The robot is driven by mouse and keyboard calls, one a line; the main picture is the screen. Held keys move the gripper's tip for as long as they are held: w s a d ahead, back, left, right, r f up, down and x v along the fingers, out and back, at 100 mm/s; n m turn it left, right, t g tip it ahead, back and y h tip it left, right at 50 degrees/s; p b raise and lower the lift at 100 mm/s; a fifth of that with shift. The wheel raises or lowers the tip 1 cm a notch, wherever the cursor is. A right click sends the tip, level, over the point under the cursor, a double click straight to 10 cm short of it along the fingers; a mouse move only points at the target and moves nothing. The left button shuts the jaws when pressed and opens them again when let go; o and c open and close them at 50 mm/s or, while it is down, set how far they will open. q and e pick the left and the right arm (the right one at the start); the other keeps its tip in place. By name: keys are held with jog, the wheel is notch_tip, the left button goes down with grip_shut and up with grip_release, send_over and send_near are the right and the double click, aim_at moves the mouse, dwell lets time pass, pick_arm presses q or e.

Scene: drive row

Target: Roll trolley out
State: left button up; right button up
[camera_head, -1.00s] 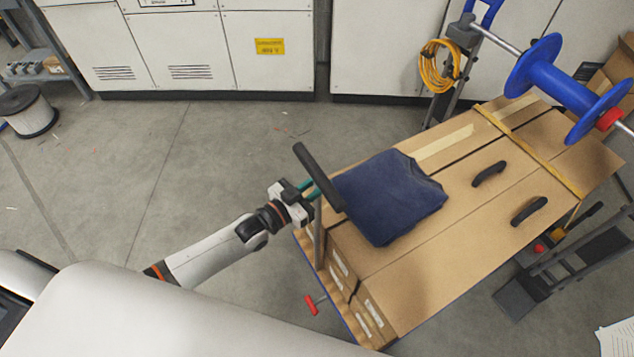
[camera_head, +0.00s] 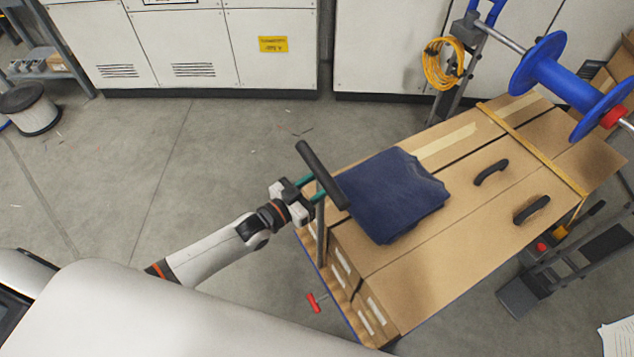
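The trolley (camera_head: 352,329) stands at the right, loaded with long cardboard boxes (camera_head: 432,245). Its black handle bar (camera_head: 320,172) rises on a post at the near left end. My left gripper (camera_head: 311,189) is at this bar, with its two teal fingers a little apart. The bar hides the fingertips, so I cannot tell whether they are closed on it. A folded dark blue cloth (camera_head: 392,195) lies on the boxes next to the handle. My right gripper is not in view.
A blue reel (camera_head: 568,85) on a stand with a coiled orange cable (camera_head: 442,64) stands behind the trolley. A dark grey stand (camera_head: 560,275) is close on its right. White cabinets (camera_head: 200,50) line the back. The floor at left is mostly clear.

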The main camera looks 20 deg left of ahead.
pick_arm(q)
jog(key=shift+s, duration=0.1)
jog(key=v, duration=1.2)
jog(key=shift+f, duration=0.1)
jog(key=s+a+f+n+g+y+p, duration=0.1)
jog(key=s+a+f+n+g+y, duration=0.2)
jog(key=f, duration=1)
jog(key=s+a+f+g+y, duration=0.3)
jog(key=s+a+f+y, duration=0.15)
jog(key=f, duration=0.75)
jog(key=s+d+f+g, duration=0.1)
jog(key=s+f, duration=0.3)
jog(key=s, duration=0.4)
jog(key=s+d+f+g+y+p, duration=0.1)
jog(key=s+f+g, duration=0.3)
jog(key=s, duration=0.4)
jog(key=s+d+f+g, duration=0.3)
jog(key=s+f, duration=0.2)
jog(key=s, duration=0.4)
jog(key=shift+d+n+y, duration=0.25)
jog(key=shift+n+y, duration=0.05)
jog(key=shift+y, duration=0.05)
jog(key=shift+s+f, duration=0.1)
jog(key=shift+f, duration=0.05)
